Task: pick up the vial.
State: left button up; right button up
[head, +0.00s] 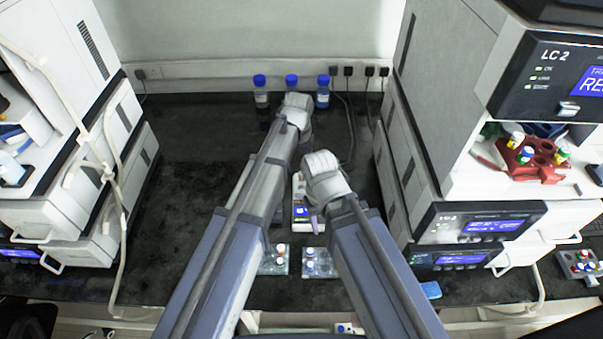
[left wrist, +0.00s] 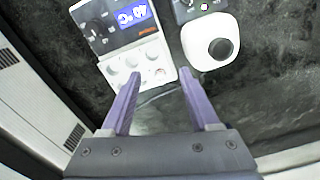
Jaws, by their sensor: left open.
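Small capped vials (head: 281,249) stand in a clear rack (head: 266,270) near the bench front. More vials (head: 309,265) stand in a second clear rack beside it. I cannot tell which vial is meant. My left gripper (left wrist: 160,75) is open in the left wrist view, with nothing between its purple fingers.
Blue-capped bottles (head: 322,92) stand at the back. A red rack (head: 535,163) holds vials on the right stack. Instrument stacks flank the bench; its left part is clear.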

pick_arm(q)
jog(key=r, duration=0.1)
send_over(302, 173)
jog(key=shift+w+a, duration=0.25)
jog(key=shift+s+f+b, duration=0.1)
jog(key=shift+f+b, duration=1.05)
jog(key=shift+f, duration=0.2)
pick_arm(e)
jog(key=shift+f, duration=0.8)
pick_arm(q)
jog(key=shift+f, duration=0.1)
pick_arm(e)
jog(key=shift+f, duration=0.15)
pick_arm(q)
jog(key=f+b, duration=0.5)
jog(key=shift+s+d, duration=0.15)
jog(key=shift+d, duration=0.05)
pick_arm(e)
notch_tip(302, 173, down, 5)
pick_arm(q)
grip_shut()
